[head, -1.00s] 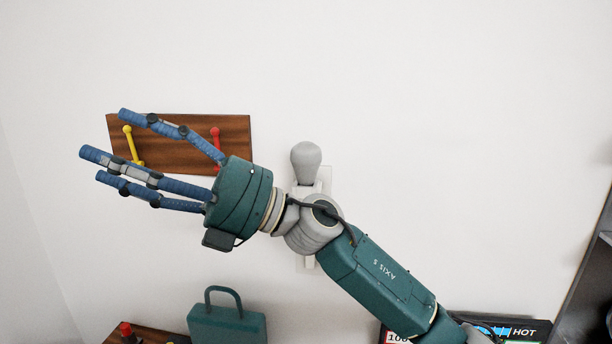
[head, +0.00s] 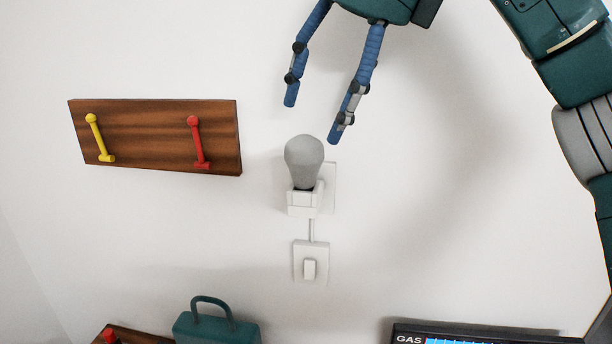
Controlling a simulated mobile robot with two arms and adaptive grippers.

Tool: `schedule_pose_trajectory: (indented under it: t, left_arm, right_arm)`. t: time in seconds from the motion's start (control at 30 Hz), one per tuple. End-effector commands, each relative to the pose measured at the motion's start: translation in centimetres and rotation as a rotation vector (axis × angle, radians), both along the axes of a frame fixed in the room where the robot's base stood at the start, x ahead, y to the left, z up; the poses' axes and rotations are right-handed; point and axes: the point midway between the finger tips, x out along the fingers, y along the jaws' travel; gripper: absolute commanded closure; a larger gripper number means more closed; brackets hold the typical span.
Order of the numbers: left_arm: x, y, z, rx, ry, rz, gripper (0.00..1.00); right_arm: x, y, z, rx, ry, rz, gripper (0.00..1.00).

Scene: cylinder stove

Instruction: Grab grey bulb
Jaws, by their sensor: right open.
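The grey bulb (head: 304,160) stands upright in a white wall socket (head: 304,202) near the middle of the head view. My right gripper (head: 314,118) hangs above the bulb with its blue fingers pointing down. It is open and empty, with the fingers spread. The fingertips are just above the bulb and appear apart from it. Part of the gripper's teal palm is cut off by the top edge. My left gripper is not in view.
A white light switch (head: 310,265) sits below the socket. A wooden board (head: 150,140) with a yellow and a red hook is on the wall at left. A teal case (head: 217,328) and a dark GAS panel (head: 480,334) are along the bottom edge. The wall around the bulb is clear.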

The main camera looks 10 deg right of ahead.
Motion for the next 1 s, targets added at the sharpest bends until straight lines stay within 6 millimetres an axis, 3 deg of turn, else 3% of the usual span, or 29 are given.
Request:
schedule_pose_trajectory:
  t: [0.03, 0.17, 0.4, 0.5, 0.7, 0.83, 0.93, 1.0]
  left_arm:
    - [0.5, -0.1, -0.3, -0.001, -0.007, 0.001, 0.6]
    - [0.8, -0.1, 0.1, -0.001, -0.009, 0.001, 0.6]
    - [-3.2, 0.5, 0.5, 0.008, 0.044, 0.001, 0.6]
    - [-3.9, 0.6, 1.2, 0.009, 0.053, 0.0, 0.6]
    - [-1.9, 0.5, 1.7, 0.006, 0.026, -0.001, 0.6]
    - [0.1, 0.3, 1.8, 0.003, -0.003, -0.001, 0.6]
    - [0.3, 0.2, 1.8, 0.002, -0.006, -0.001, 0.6]
    - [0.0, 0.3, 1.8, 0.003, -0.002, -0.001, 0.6]
  right_arm:
    - [0.2, 0.4, -1.1, 0.001, 0.0, 0.006, 0.35]
    - [0.8, 0.8, -2.4, 0.0, -0.002, 0.005, 0.35]
    - [1.4, 1.3, -4.2, 0.002, 0.0, 0.005, 0.35]
    - [1.9, 1.8, -5.5, 0.0, 0.0, 0.007, 0.35]
    - [2.6, 2.4, -7.7, 0.003, -0.003, 0.007, 0.35]
    - [2.6, 2.5, -8.0, 0.004, -0.005, 0.007, 0.35]
    - [2.6, 2.5, -8.0, 0.003, -0.004, 0.007, 0.35]
    - [2.6, 2.5, -8.0, 0.003, -0.004, 0.006, 0.45]
